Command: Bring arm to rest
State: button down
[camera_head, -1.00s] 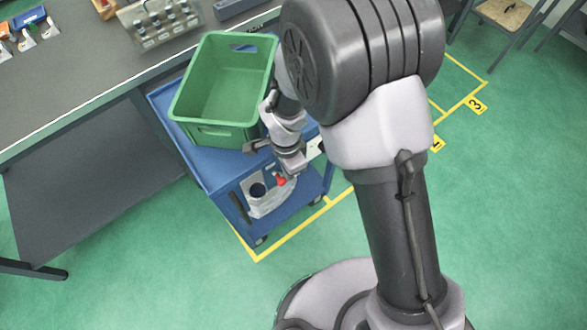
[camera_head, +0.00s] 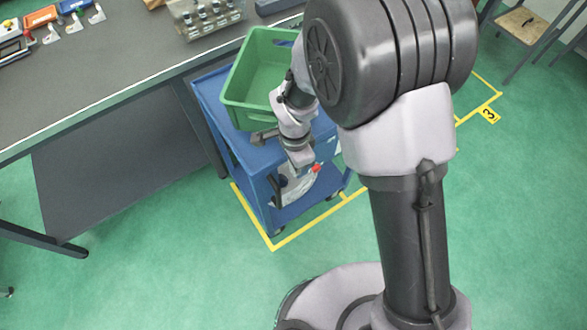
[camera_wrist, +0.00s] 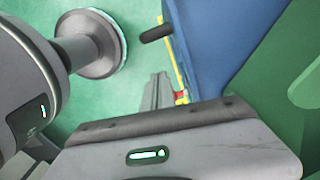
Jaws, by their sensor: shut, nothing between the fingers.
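My gripper (camera_head: 263,137) is small in the head view, by the lower front of the green crate. I cannot tell there whether it touches the crate. In the wrist view the fingers (camera_wrist: 158,88) show as a narrow grey pair close together, shut with nothing between them. My arm is folded, with its large dark joint in front of part of the crate and trolley.
The green crate (camera_head: 247,88) stands on a blue trolley (camera_head: 208,92), partly hidden by my arm. A dark workbench (camera_head: 90,95) is at left. Green floor is open at right.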

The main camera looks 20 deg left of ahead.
jog(key=w+d+r+n+t+y, duration=0.1)
jog(key=d+r, duration=0.5)
jog(key=r, duration=0.4)
jog(key=d+r+n+t+y, duration=0.1)
jog(key=d+r, duration=0.6)
jog(key=r, duration=0.2)
jog(key=s+d+r+n+t, duration=0.2)
jog(key=s+d+r+t, duration=0.2)
jog(key=s+d+r, duration=0.5)
jog(key=shift+s+d+r+n, duration=0.15)
jog(key=shift+s+r+n, duration=0.25)
jog(key=shift+s, duration=0.5)
